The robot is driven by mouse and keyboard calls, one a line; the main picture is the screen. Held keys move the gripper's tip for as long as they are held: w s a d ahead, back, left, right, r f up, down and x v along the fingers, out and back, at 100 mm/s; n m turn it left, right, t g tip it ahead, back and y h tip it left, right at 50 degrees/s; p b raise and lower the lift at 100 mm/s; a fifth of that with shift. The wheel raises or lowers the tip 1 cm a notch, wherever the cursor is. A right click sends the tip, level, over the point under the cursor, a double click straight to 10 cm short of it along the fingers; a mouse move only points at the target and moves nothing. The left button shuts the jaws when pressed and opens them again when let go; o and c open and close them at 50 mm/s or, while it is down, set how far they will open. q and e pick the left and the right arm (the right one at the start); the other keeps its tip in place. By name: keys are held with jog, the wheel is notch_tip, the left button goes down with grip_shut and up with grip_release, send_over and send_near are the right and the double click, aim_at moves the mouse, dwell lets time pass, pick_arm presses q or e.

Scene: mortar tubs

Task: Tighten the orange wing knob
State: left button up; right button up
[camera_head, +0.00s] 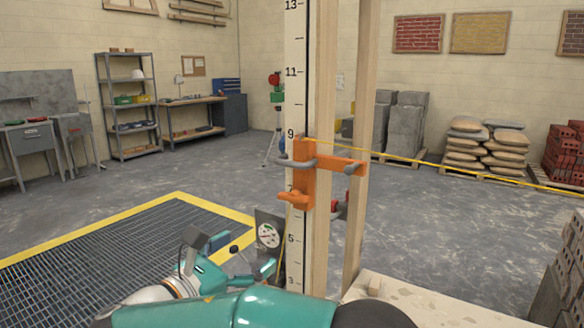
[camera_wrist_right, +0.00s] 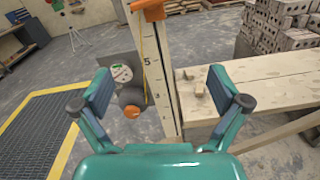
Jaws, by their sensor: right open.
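The orange wing knob (camera_head: 293,198) sticks out low on the left of an orange clamp (camera_head: 305,165), which sits around a white graduated staff (camera_head: 296,90) and a wooden post. In the right wrist view, the clamp's orange lower part (camera_wrist_right: 148,10) shows at the top edge, cut off; I cannot tell the knob apart there. My right gripper (camera_head: 212,247) is below and left of the knob, apart from it. Its two fingers (camera_wrist_right: 161,90) are spread wide in the wrist view with nothing held between them. My left gripper is not in view.
A round dial gauge (camera_head: 268,235) stands beside the staff, close to my right gripper. A grey round part with an orange end (camera_wrist_right: 132,112) lies between the fingers' lines of sight. Wooden boards (camera_wrist_right: 255,85) are at right. A yellow-edged floor grate (camera_head: 110,250) is at left.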

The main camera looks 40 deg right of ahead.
aim_at(289, 197)
notch_tip(289, 197, up, 5)
jog(key=a+n+p, duration=0.1)
jog(key=n+p, duration=0.2)
jog(key=p, duration=0.5)
jog(key=shift+t, duration=0.3)
jog(key=p+x, duration=0.2)
jog(key=x, duration=1.4)
jog(key=shift+w+d+f+p, duration=0.15)
jog(key=shift+w+d+p, duration=0.05)
jog(key=shift+d+p, duration=0.1)
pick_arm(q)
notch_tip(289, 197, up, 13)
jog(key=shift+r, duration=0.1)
pick_arm(e)
jog(key=c, duration=1.2)
jog(key=shift+o, duration=0.2)
jog(key=shift+f+m+b, duration=0.15)
jog(key=shift+m+b, duration=0.25)
jog(key=shift+b, duration=0.1)
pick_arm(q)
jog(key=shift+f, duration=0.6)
